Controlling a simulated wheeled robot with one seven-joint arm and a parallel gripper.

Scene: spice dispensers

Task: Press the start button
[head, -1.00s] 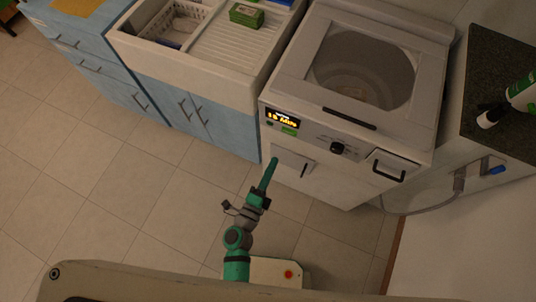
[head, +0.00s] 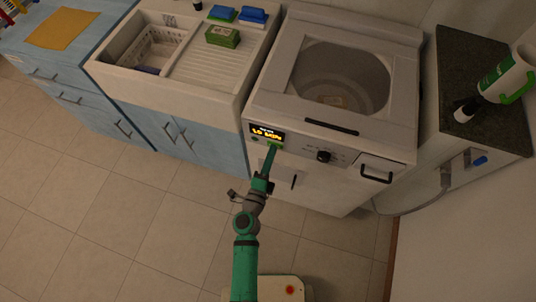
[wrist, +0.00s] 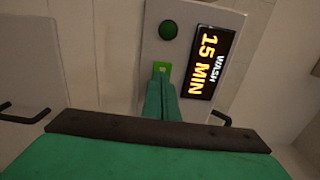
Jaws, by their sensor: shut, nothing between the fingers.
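The washing machine (head: 262,85) stands ahead with its control panel on the front. A small bright green rectangular button (head: 276,145) sits just under the lit display (head: 267,133); in the wrist view the button (wrist: 162,67) shows right at my fingertips, partly covered by them. A round dark green knob or button (wrist: 168,29) is beside the display, which reads "WASH 15 MIN" (wrist: 208,62). My gripper (head: 271,152) is shut and empty, its teal fingers pointing at the rectangular button. I cannot tell whether they touch it.
A dial (head: 323,156) and a drawer handle (head: 376,173) lie right on the panel. A sink cabinet (head: 195,95) with a basket and sponges stands left. A dark counter (head: 460,80) with a white bottle (head: 500,80) is right. The tiled floor (head: 130,220) is clear.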

